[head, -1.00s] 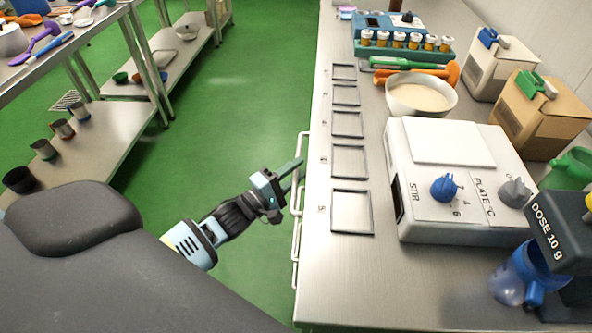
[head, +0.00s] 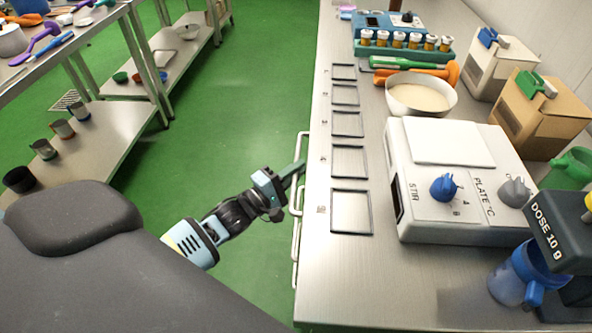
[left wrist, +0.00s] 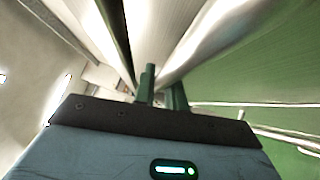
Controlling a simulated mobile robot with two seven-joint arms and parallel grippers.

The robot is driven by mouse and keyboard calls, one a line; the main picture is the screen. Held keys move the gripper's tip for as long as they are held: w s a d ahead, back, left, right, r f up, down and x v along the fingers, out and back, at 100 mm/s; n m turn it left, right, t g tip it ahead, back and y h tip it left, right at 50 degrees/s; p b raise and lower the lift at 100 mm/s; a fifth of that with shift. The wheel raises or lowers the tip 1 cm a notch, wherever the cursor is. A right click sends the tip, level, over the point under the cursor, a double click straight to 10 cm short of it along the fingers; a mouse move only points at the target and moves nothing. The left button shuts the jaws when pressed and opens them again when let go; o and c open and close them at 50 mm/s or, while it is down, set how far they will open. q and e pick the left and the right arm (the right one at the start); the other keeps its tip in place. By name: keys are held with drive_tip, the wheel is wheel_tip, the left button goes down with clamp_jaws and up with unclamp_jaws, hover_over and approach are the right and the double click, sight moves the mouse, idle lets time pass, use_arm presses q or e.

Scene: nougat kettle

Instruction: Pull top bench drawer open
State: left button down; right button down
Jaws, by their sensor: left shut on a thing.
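The bench (head: 400,290) runs down the right half of the head view, with pale bar handles (head: 296,240) along its left edge. The drawer fronts are hidden under the bench top. I see no clear gap of an open drawer. My left gripper (head: 294,168) is at the bench edge, its green fingers shut on a drawer handle (head: 302,142). In the left wrist view, the green fingers (left wrist: 161,92) meet at a shiny bar (left wrist: 195,45) running close to the bench side. My right gripper is not in view.
On the bench are a hot plate (head: 450,215), a bowl (head: 420,97), a vial rack (head: 400,45), boxes (head: 545,115) and a dosing device (head: 565,235). Shelving (head: 100,120) stands at left. Green floor (head: 240,100) between is clear.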

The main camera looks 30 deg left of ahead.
use_arm(q)
drive_tip(key=s+a, duration=0.4)
drive_tip(key=a, duration=0.5)
drive_tip(key=s+a+b, duration=0.1)
drive_tip(key=s+a, duration=0.4)
drive_tip(key=a, duration=0.5)
drive_tip(key=s+a, duration=0.4)
drive_tip(key=a, duration=0.5)
drive_tip(key=shift+s+a+b, duration=0.2)
drive_tip(key=shift+s+b, duration=0.1)
drive_tip(key=shift+s, duration=0.05)
drive_tip(key=c, duration=1.5)
unclamp_jaws()
drive_tip(key=shift+o, duration=0.2)
drive_tip(key=shift+s, duration=0.1)
